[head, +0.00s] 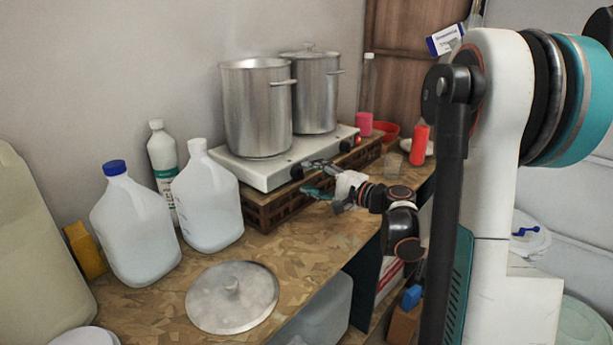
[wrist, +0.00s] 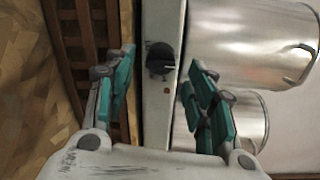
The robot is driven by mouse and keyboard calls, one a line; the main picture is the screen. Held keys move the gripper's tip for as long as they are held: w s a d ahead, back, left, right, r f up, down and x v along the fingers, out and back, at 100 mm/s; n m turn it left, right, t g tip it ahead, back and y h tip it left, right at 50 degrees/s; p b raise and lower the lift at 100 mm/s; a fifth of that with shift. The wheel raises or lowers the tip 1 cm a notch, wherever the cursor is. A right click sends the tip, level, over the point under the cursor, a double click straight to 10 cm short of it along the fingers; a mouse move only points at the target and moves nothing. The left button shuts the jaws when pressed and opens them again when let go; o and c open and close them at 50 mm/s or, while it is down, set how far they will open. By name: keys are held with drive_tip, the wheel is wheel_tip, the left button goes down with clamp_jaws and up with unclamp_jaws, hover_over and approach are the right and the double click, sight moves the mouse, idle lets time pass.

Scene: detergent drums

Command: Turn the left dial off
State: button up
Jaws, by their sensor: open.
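The white two-burner stove (head: 268,178) stands on a brown lattice crate on the counter. In the wrist view a black dial (wrist: 160,58) sits on the stove's white front panel (wrist: 158,112), with small marks beside it. My gripper (wrist: 162,60) is open, with one teal finger on each side of the dial in that picture; I see no contact. In the head view my gripper (head: 318,180) is at the stove's front edge, and the dial there is hidden behind it. Another dial (head: 346,146), dark, shows farther right on the front, beside a red spot.
Two steel pots (head: 257,108) (head: 315,92) stand on the stove. White jugs (head: 135,225) (head: 207,198), a bottle (head: 162,160) and a metal lid (head: 232,297) are on the left of the counter. A pink cup (head: 364,124) and a red bottle (head: 419,145) stand at the right.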

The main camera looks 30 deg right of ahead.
drive_tip(key=v, duration=0.9)
drive_tip(key=shift+s, duration=0.1)
